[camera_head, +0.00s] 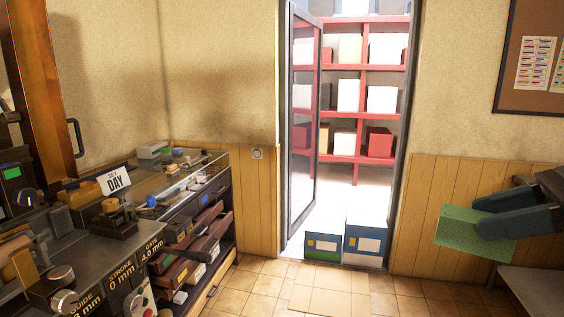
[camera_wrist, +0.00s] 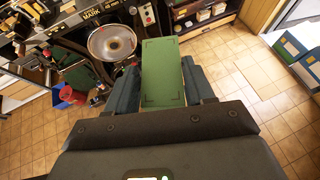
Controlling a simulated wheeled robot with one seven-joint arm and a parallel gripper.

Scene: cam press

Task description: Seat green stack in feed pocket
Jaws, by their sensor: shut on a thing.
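The green stack (camera_head: 468,233) is a flat green block at the right of the head view. My gripper (camera_head: 490,215) is shut on it and holds it in the air. In the wrist view the green stack (camera_wrist: 164,75) sits between the two dark fingers of my gripper (camera_wrist: 165,88), with thin corner marks on its top face. The press bench (camera_head: 75,245) with dials and labels stands at the lower left, well apart from the stack. I cannot make out the feed pocket for certain in either view.
A glass-topped counter (camera_head: 165,180) with open drawers runs along the left wall. A blue-and-white box (camera_head: 366,240) and a green-and-white box (camera_head: 323,243) stand in the doorway. The tiled floor (camera_head: 260,285) between bench and gripper is clear. A round metal bowl (camera_wrist: 112,42) shows in the wrist view.

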